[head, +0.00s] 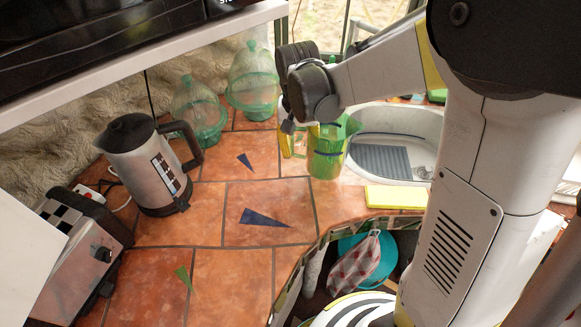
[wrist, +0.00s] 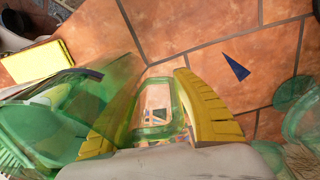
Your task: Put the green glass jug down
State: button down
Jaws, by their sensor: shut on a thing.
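The green glass jug (head: 327,158) is upright at the counter's right part, just left of the sink. My gripper (head: 296,141) is on its left side, partly hidden by my own wrist. In the wrist view the yellow fingers of my gripper (wrist: 157,92) are on both sides of the jug's handle, shut on it. The see-through body of the jug (wrist: 75,112) fills the left of that view. I cannot tell whether its base touches the tiles.
The sink (head: 400,140) is right of the jug, with a yellow sponge (head: 395,196) in front. Two green glass domes (head: 252,85) stand behind left. A kettle (head: 150,165) and toaster (head: 75,245) are left. The middle tiles (head: 265,205) are clear.

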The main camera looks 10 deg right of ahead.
jog(key=shift+w+a+f, duration=0.25)
jog(key=shift+a+f, duration=0.2)
jog(key=shift+a, duration=0.1)
jog(key=shift+w+a+f, duration=0.2)
jog(key=shift+a+f, duration=0.2)
jog(key=shift+a, duration=0.15)
jog(key=shift+f+b, duration=1)
jog(key=shift+f, duration=0.8)
jog(key=shift+f, duration=0.1)
jog(key=shift+f, duration=0.15)
jog(key=c, duration=1)
grip_release()
